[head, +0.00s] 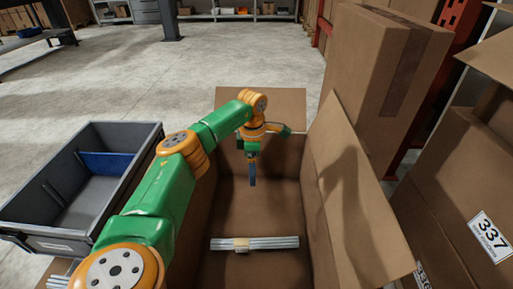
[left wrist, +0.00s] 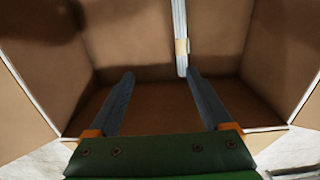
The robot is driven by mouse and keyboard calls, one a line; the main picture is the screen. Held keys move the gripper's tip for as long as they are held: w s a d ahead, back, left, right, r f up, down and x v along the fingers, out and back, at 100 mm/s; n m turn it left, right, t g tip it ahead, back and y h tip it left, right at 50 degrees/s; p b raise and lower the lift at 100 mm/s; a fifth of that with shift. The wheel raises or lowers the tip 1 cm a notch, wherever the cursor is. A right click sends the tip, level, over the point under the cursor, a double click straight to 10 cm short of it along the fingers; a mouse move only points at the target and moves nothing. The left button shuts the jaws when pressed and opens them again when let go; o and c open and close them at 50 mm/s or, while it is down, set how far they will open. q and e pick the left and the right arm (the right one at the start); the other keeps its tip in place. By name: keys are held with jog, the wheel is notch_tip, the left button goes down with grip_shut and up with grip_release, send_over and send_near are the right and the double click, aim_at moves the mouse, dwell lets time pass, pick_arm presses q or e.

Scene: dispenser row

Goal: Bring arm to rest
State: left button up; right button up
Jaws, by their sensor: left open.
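My left gripper (head: 252,181) hangs down inside the far part of an open cardboard box (head: 230,226). In the left wrist view its two fingers (left wrist: 160,77) are apart with nothing between them. A bundle of pale metal rods (head: 280,243) with a tan band lies on the box floor, nearer to me than the gripper and apart from it. The bundle (left wrist: 180,25) also shows in the left wrist view, beyond the fingertips. My right gripper is not in view.
A grey bin (head: 40,238) with a blue divider (head: 106,163) stands left of the box. The box's right flap (head: 350,185) stands up. Tall cartons (head: 378,75) and a red rack (head: 452,35) crowd the right side. Open concrete floor (head: 215,68) lies beyond.

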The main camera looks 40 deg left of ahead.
pick_arm(q)
notch_tip(320, 180, up, 2)
jog(key=shift+r, duration=0.25)
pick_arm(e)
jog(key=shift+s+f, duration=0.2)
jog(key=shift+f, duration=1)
pick_arm(q)
jog(key=shift+r+p, duration=0.1)
jog(key=shift+p, duration=0.25)
